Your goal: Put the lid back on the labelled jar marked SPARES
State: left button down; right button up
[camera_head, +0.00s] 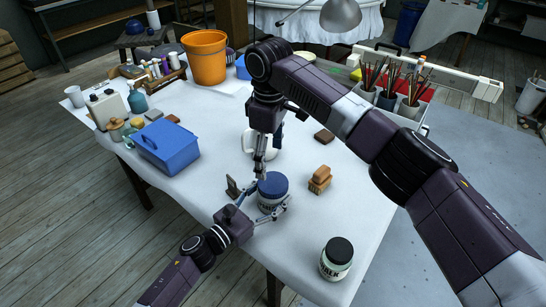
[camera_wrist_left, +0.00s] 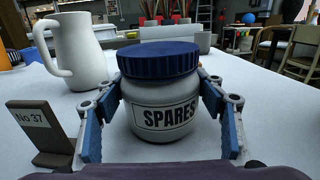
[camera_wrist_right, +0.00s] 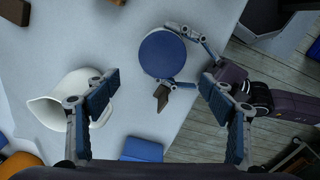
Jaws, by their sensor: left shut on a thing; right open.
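The white jar labelled SPARES (camera_wrist_left: 163,118) stands upright on the table. Its ribbed blue lid (camera_wrist_left: 158,60) sits level on top of the jar. In the head view the lid (camera_head: 272,184) hides most of the jar from above, and it also shows in the right wrist view (camera_wrist_right: 163,54). My left gripper (camera_head: 271,207) is shut around the jar body, one finger on each side below the lid. My right gripper (camera_wrist_right: 157,92) is open and empty; in the head view it (camera_head: 262,172) points down just above and behind the lid.
A white pitcher (camera_wrist_left: 85,48) stands behind the jar, with a No 37 card holder (camera_wrist_left: 38,130) at left. Brown blocks (camera_head: 319,180) lie to the right. A black-lidded jar (camera_head: 336,258) stands near the front edge. A blue box (camera_head: 166,145) sits at left.

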aim_at(273, 182)
jog(key=shift+s+d+n, duration=0.2)
jog(key=shift+d+n, duration=0.25)
jog(key=shift+n, duration=0.25)
jog(key=shift+f, duration=0.15)
jog(key=shift+f, duration=3.9)
jog(key=shift+c, duration=0.4)
jog(key=c, duration=1.1)
jog(key=o, duration=1.3)
jog(key=shift+o, duration=0.2)
jog(key=shift+r, duration=0.1)
